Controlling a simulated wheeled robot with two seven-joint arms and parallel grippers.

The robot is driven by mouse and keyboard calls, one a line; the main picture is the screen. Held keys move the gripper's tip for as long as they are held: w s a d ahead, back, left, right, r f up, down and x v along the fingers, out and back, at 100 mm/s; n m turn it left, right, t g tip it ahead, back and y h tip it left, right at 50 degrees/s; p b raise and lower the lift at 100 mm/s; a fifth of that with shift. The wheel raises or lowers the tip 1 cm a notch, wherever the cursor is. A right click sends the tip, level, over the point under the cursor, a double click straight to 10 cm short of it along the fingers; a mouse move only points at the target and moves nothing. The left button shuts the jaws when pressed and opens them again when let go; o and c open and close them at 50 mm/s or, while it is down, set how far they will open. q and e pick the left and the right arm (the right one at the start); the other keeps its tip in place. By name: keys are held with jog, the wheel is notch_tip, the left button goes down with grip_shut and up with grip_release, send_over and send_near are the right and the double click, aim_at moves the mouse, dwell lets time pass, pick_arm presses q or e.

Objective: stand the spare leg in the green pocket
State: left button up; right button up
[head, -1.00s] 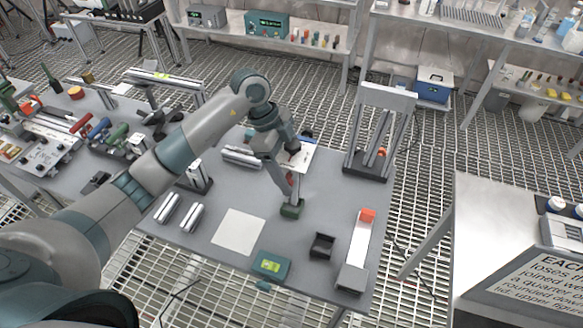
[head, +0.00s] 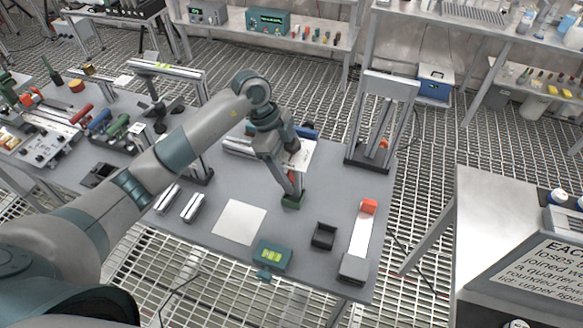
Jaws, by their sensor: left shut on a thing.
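My left gripper (head: 286,165) reaches in over the grey table and points down, shut on the spare leg (head: 290,182). Little of the leg shows below the jaws, with a red patch near it. The jaws and wrist hide the upper part of the leg. My right gripper is not in view.
A black open holder (head: 323,235), a green box with a yellow display (head: 272,255) and a white strip with a red end (head: 362,232) lie nearer. Two silver bars (head: 192,207) and a white sheet (head: 240,221) are left. A metal frame (head: 384,120) stands behind right.

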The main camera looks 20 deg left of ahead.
pick_arm(q)
jog(key=shift+s+a+f, duration=0.1)
jog(key=shift+s+f, duration=0.1)
jog(key=shift+f, duration=0.75)
jog(key=o, duration=2.1)
jog(key=shift+w+f, duration=0.15)
jog(key=shift+w+a+r+b, duration=0.2)
jog(key=shift+r+b, duration=0.1)
jog(key=shift+r, duration=0.25)
jog(key=r, duration=0.1)
jog(key=a+r, duration=0.1)
jog(key=w+r+b, duration=0.1)
jog(key=shift+a+r, duration=0.15)
jog(key=shift+a, duration=0.1)
jog(key=d+b+v, duration=0.1)
jog(key=b+v, duration=0.2)
jog(key=v, duration=1.1)
jog(key=shift+s+r, duration=0.25)
jog(key=shift+r, duration=0.2)
